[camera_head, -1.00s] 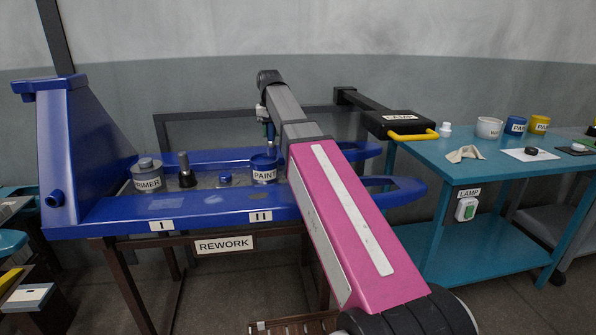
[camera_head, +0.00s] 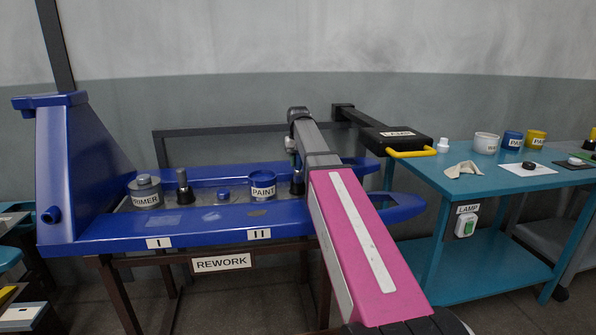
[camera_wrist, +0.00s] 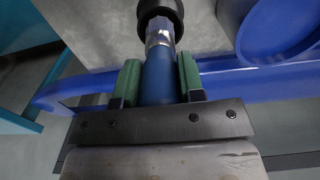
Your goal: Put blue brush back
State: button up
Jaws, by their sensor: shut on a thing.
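My gripper (camera_wrist: 159,72) is shut on the blue brush (camera_wrist: 159,80), its green finger pads on either side of the blue handle. Beyond the handle are a metal collar and a round black end, cut by the top edge of the wrist view. In the head view the dark lower end of the brush (camera_head: 297,187) shows just right of the blue paint can (camera_head: 263,186), partly behind my arm. I cannot tell whether it touches the rework bench (camera_head: 200,226). The fingers are hidden in the head view.
A grey primer can (camera_head: 145,193), a black-based grey piece (camera_head: 184,188) and a small blue piece (camera_head: 223,195) stand left of the paint can. A lamp (camera_head: 397,141) with a yellow handle hangs at right. A teal table (camera_head: 480,185) stands further right.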

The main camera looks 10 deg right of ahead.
aim_at(298, 170)
jog(key=shift+f, duration=1.85)
jog(key=shift+f, duration=0.1)
jog(key=o, duration=1)
notch_tip(298, 170, up, 12)
jog(key=shift+r, duration=0.15)
